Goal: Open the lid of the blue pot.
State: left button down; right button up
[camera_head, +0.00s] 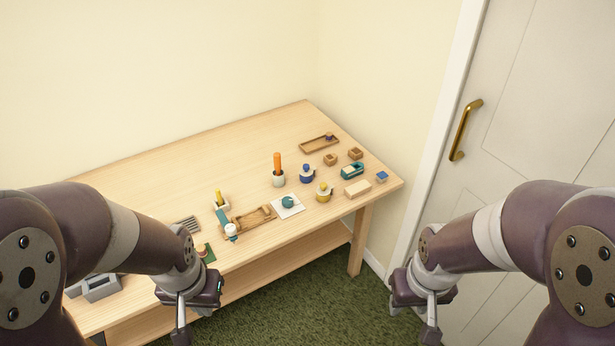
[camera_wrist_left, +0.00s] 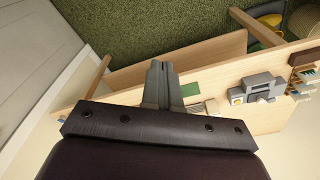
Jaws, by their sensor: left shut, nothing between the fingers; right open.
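The blue pot (camera_head: 307,177) stands upright on the wooden table (camera_head: 150,172), right of the middle of the head view. It is small, with a blue knobbed lid sitting on top. My left gripper (camera_head: 181,334) hangs in front of the table's near edge at the lower left, well away from the pot. It is shut and empty, and its closed fingers show in the left wrist view (camera_wrist_left: 160,72). My right gripper (camera_head: 430,335) is at the lower right, in front of the door side and far from the table. It is open; its fingertips are partly cut off by the frame.
A wooden tray (camera_head: 319,143) lies behind. The door (camera_head: 540,100) is at right.

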aim_at(306, 171)
jog(key=i+l, duration=0.15)
jog(key=i, duration=0.55)
jog(key=i+l+z, duration=0.1)
jog(key=i, duration=0.6)
